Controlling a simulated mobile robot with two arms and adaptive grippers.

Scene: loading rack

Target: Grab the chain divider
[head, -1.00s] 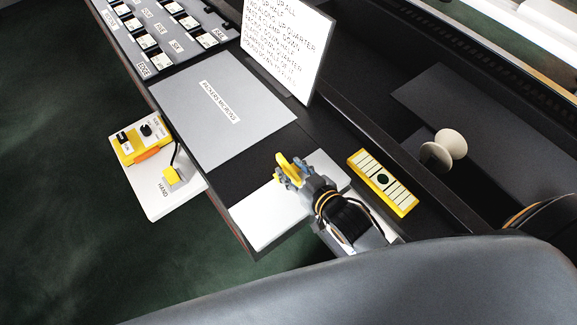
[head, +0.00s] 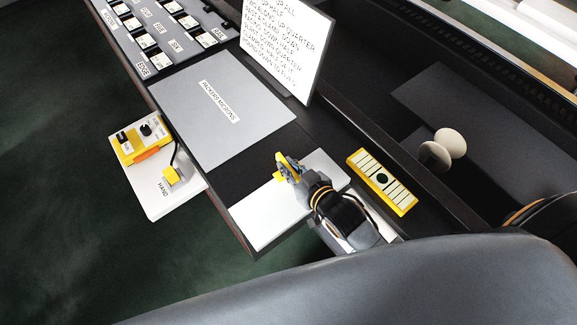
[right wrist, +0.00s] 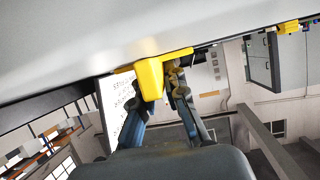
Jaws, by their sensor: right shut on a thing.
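A small yellow piece, which I take to be the chain divider, is in my right gripper (head: 288,166) above the white plate (head: 263,217) at the near end of the dark bench. In the right wrist view the yellow chain divider (right wrist: 150,78) shows as a block with a thin bar, between the fingertips of the right gripper (right wrist: 157,90). The gripper is shut on it. In the head view the fingers hide much of the piece, and I cannot tell whether it touches the plate. My left gripper is not in view.
A yellow-edged striped block (head: 383,182) with a black dot lies right of my right gripper. A white control plate (head: 160,190) juts out left. A pale spool (head: 443,150) is at right.

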